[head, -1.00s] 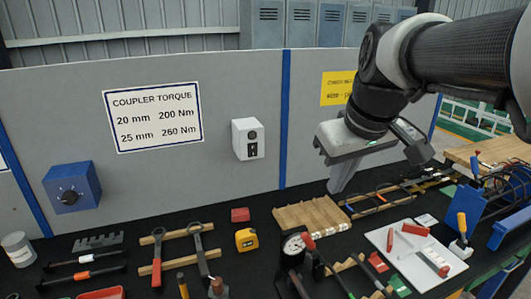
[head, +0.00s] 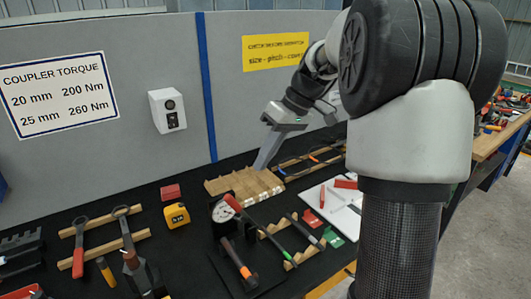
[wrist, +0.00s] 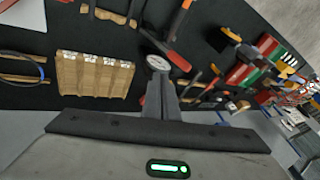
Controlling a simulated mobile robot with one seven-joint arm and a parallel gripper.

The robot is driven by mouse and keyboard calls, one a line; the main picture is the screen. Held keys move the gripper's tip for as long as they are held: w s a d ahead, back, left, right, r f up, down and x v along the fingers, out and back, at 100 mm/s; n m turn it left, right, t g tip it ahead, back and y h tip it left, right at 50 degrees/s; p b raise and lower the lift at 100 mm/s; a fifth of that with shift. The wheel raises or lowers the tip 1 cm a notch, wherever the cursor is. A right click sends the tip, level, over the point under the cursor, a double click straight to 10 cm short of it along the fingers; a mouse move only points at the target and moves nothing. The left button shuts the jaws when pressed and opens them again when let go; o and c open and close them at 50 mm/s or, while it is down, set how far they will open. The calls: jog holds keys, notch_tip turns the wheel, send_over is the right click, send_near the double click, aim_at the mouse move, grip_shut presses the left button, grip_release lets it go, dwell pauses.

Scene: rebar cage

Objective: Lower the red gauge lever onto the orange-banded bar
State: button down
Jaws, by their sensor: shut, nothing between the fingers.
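The gauge with a round white dial (head: 223,211) stands on the bench in the head view. Its red lever (head: 233,204) rises beside the dial, tilted. A dark bar with an orange band (head: 244,271) lies in front of the gauge. My gripper (head: 259,168) is shut and empty, pointing down above the wooden block behind the gauge, apart from the lever. In the wrist view, the dial (wrist: 158,62) and the red lever (wrist: 177,60) show just beyond my gripper (wrist: 160,85).
A grooved wooden block (head: 240,186) lies under my gripper. A yellow tape measure (head: 176,215) and a red block (head: 171,192) lie left of the gauge. Wooden racks with bars (head: 310,229) and a white board (head: 342,215) lie to the right. A grey partition (head: 260,100) stands behind.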

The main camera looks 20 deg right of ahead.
jog(key=a+f, duration=0.1)
jog(key=f, duration=0.1)
jog(key=a+f, duration=0.2)
jog(key=s+a+f, duration=0.1)
jog(key=a+f, duration=0.1)
jog(key=shift+a+f+b, duration=0.25)
jog(key=shift+b, duration=0.05)
jog(key=shift+a, duration=0.1)
jog(key=shift+s+a+f+h+b, duration=0.1)
jog(key=shift+s+a+h+b, duration=0.15)
jog(key=shift+a, duration=0.2)
jog(key=shift+a+f+h+b, duration=0.1)
jog(key=shift+a+h, duration=0.25)
jog(key=shift+a, duration=0.05)
jog(key=s+a+f+n+t+h+b, duration=0.1)
jog(key=s+a+f+t+h+b, duration=0.1)
jog(key=a+f+h+b, duration=0.5)
jog(key=shift+s+a+f+b, duration=0.2)
jog(key=shift+s+a+b, duration=0.3)
jog(key=shift+a, duration=1.3)
